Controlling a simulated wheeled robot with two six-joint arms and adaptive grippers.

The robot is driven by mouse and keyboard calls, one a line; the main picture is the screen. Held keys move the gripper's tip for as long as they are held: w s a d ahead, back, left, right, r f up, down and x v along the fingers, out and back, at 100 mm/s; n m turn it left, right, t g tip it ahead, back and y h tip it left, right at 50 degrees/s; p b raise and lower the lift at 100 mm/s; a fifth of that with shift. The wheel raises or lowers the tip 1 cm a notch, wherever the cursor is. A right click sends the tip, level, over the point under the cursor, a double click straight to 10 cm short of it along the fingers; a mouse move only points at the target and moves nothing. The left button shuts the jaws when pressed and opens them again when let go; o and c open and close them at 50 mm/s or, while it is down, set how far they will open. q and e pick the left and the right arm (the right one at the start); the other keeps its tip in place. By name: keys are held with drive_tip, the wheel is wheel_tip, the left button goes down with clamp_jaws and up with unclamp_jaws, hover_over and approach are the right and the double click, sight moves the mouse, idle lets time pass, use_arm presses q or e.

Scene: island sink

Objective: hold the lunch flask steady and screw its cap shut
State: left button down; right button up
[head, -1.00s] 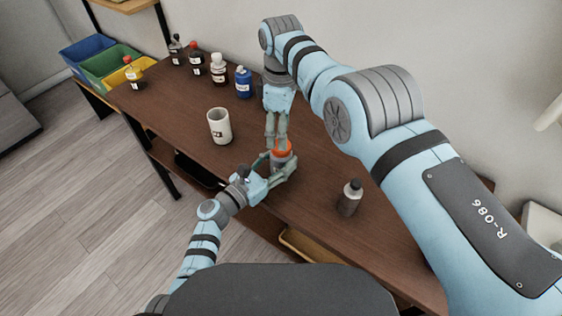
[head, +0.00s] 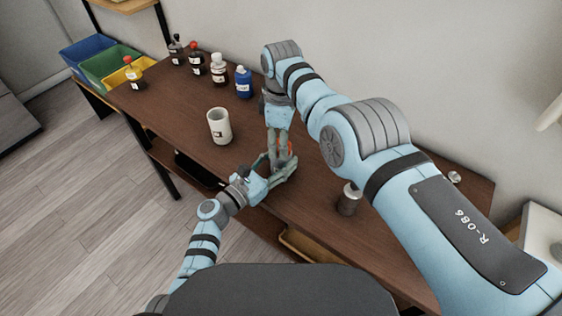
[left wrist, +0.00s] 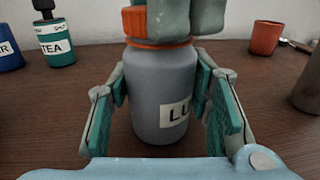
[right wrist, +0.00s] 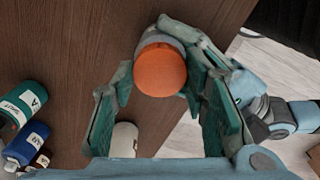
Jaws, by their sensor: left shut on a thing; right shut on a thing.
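The lunch flask is a grey bottle with a partly visible label, clearest in the left wrist view (left wrist: 163,90), standing upright on the brown table. Its orange cap (left wrist: 140,25) is on top, and also shows from above in the right wrist view (right wrist: 160,70). My left gripper (head: 277,173) is shut around the flask's body, a finger on each side. My right gripper (head: 279,152) comes down from above and is shut on the cap. In the head view the fingers hide most of the flask; only a sliver of orange cap (head: 290,147) shows.
A pale mug (head: 219,127) stands left of the flask. A grey bottle (head: 347,200) stands to the right. Several bottles, including a blue one (head: 243,83), line the table's back left. Coloured bins (head: 105,65) are beyond the left end. Bare table (head: 310,165) lies right of the flask.

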use_arm(q)
drive_tip(key=shift+f, duration=0.1)
use_arm(e)
drive_tip(key=m, duration=0.3)
drive_tip(key=shift+s, duration=0.1)
drive_tip(key=m, duration=0.7)
drive_tip(key=o, duration=1.3)
drive_tip(key=shift+r, duration=2.25)
drive_tip(key=shift+c, duration=0.2)
